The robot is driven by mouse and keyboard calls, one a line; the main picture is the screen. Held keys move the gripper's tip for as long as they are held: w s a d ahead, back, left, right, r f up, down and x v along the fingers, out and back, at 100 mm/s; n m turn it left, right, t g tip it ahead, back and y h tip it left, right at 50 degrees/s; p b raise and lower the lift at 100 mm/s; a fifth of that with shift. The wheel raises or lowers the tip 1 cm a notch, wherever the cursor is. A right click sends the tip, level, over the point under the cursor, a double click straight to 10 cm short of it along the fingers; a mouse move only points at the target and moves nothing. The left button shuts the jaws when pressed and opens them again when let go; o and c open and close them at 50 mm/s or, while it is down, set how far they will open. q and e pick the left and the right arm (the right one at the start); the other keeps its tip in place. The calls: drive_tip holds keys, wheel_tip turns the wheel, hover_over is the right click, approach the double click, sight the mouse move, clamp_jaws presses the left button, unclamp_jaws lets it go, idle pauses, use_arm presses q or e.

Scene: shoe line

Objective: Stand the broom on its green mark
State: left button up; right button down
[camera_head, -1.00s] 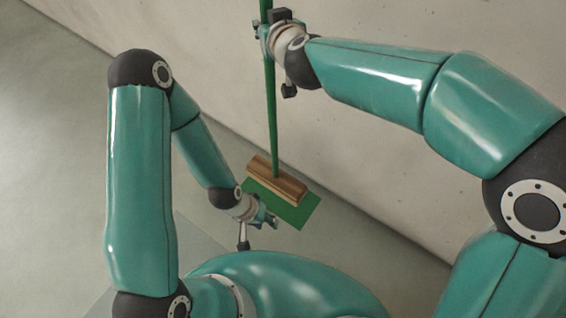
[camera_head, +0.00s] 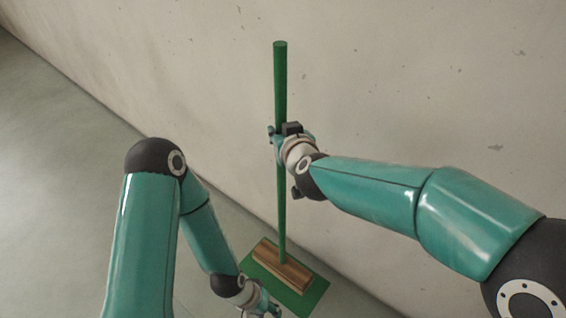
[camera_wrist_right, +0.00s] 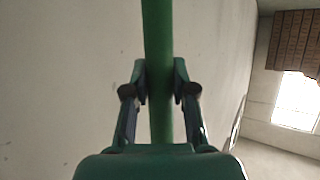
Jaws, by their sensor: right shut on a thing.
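The broom stands upright, with a green handle (camera_head: 281,85) and a brown wooden head (camera_head: 283,266). Its head is over the green mark (camera_head: 316,292) on the floor by the wall; I cannot tell whether it touches it. My right gripper (camera_head: 277,140) is shut on the handle partway up. In the right wrist view the handle (camera_wrist_right: 158,40) passes between the two fingers (camera_wrist_right: 160,85). My left gripper (camera_head: 266,308) is low, in front of the mark and apart from the broom; its fingers are too small to read.
A bare pale wall (camera_head: 420,90) runs behind the broom. The grey floor (camera_head: 50,170) at left is clear. In the right wrist view a bright window (camera_wrist_right: 296,100) and a brown slatted surface (camera_wrist_right: 293,40) are far off at right.

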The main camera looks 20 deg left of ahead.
drive_tip(key=shift+f+b, duration=1.2)
drive_tip(key=shift+f, duration=1.55)
drive_tip(key=c, duration=1)
unclamp_jaws()
drive_tip(key=shift+s+f, duration=0.1)
drive_tip(key=shift+o, duration=0.2)
